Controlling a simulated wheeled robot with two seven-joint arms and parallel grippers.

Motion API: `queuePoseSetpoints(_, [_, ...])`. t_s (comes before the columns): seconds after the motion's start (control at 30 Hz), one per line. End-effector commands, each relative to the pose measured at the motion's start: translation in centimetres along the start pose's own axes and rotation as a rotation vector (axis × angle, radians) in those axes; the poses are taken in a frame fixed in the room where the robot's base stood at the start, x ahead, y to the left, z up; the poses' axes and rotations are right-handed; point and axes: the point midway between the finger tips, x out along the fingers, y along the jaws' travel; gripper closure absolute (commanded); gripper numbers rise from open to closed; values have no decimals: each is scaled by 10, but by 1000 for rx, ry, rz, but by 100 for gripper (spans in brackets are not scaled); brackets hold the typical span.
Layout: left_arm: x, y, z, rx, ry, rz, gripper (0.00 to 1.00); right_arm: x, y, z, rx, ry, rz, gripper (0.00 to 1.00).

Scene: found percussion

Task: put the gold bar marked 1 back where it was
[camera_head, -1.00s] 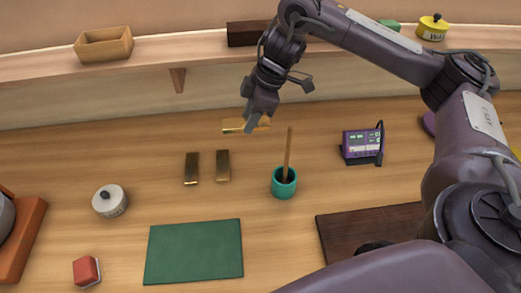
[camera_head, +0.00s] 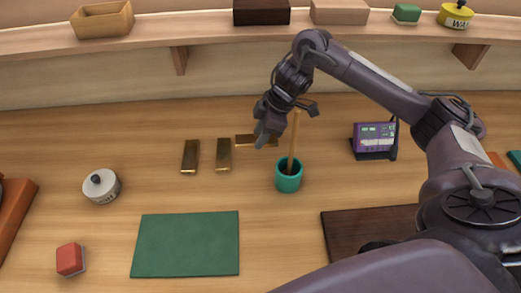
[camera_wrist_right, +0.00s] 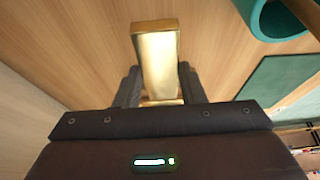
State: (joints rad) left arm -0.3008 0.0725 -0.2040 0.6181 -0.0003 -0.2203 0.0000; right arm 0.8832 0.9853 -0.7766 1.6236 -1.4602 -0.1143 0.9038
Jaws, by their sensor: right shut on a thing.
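My right gripper (camera_head: 264,136) is shut on a gold bar (camera_head: 257,140), behind and left of the teal cup (camera_head: 288,182). In the right wrist view the bar (camera_wrist_right: 157,55) sits between the two dark fingers (camera_wrist_right: 160,92). I see no number on it, and cannot tell whether it touches the table. Two more gold bars lie to its left, side by side: one at the left (camera_head: 190,157) and one nearer (camera_head: 224,155). Their marks cannot be read. My left gripper is not in view.
The teal cup with a wooden stick stands close to my right gripper. A purple device (camera_head: 374,141) is to the right. A green mat (camera_head: 187,244), white lidded pot (camera_head: 101,186) and red block (camera_head: 70,259) are nearer. A shelf (camera_head: 130,52) runs along the back.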

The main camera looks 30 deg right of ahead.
Motion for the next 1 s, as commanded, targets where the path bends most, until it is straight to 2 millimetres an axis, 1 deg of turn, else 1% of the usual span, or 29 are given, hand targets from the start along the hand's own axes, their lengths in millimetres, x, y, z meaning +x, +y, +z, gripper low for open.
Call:
queuePoseSetpoints(0.03, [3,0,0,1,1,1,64,7,0,1,0,5,1,100])
queuePoseSetpoints(0.2, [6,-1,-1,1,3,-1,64,16,1,5,0,4,2,100])
queuePoseSetpoints(0.33, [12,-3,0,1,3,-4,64,34,0,12,1,5,0,100])
queuePoseSetpoints(0.43, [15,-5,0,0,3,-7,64,44,0,17,1,4,0,100])
queuePoseSetpoints(0.9, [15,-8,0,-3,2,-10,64,50,1,20,-1,3,3,100])
queuePoseSetpoints(0.93, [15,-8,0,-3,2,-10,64,50,0,21,-1,0,1,61])
queuePoseSetpoints(1.0, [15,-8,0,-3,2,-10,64,50,0,21,-1,0,1,52])
